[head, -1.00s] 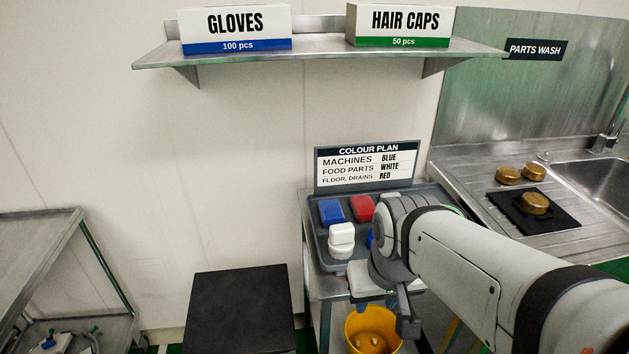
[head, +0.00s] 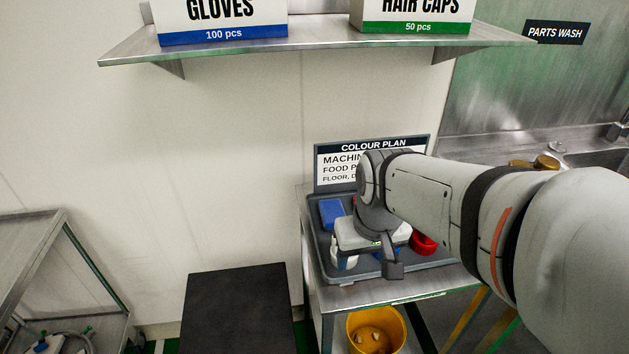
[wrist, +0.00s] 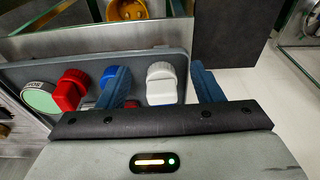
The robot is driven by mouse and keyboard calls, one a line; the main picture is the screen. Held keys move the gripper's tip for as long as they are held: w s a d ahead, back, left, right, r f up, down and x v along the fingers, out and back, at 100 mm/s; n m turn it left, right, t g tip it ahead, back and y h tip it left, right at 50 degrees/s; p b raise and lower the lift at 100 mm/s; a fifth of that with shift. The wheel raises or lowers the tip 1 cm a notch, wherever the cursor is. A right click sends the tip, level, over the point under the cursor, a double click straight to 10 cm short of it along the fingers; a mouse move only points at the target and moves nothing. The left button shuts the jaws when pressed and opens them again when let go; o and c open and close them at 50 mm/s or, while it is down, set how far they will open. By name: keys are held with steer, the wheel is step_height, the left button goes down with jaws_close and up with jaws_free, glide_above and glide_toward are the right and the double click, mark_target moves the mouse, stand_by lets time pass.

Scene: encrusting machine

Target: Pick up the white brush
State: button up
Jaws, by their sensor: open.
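The white brush (wrist: 162,84) lies on the grey tray (wrist: 95,70), between the two blue fingers of my gripper (wrist: 160,72) in the wrist view. The fingers are open, one on each side of the brush, with gaps showing. I cannot tell how far above it they are. In the head view my gripper hangs over the tray (head: 318,255) and hides most of the brush; a white bit (head: 347,262) shows below it.
The colour plan sign (head: 335,165) stands behind. A yellow bucket (head: 377,330) is below.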

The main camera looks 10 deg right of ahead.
steer(key=o, duration=0.4)
steer(key=shift+g, duration=0.6)
steer(key=w+p, duration=0.1)
steer(key=w, duration=0.1)
steer(key=w+p, duration=0.1)
steer(key=w, duration=0.2)
steer(key=w+p, duration=0.1)
steer(key=w, duration=0.1)
steer(key=shift+w+a+r+p, duration=0.15)
steer(key=shift+r+p, duration=0.2)
steer(key=shift+o, duration=0.2)
steer(key=w, duration=0.1)
steer(key=w+f+p, duration=0.1)
steer(key=w, duration=0.1)
steer(key=shift+w+a+f+g+p, duration=0.15)
steer(key=shift+w+f+g+p, duration=0.1)
steer(key=shift+g+p, duration=0.15)
steer(key=shift+w+f, duration=0.2)
steer(key=shift+f, duration=0.05)
steer(key=shift+d+f+p, duration=0.2)
steer(key=shift+f+p, duration=0.1)
steer(key=shift+f, duration=1.65)
steer(key=shift+d+f+p, duration=0.2)
steer(key=shift+f+p, duration=0.05)
steer(key=shift+f, duration=1.7)
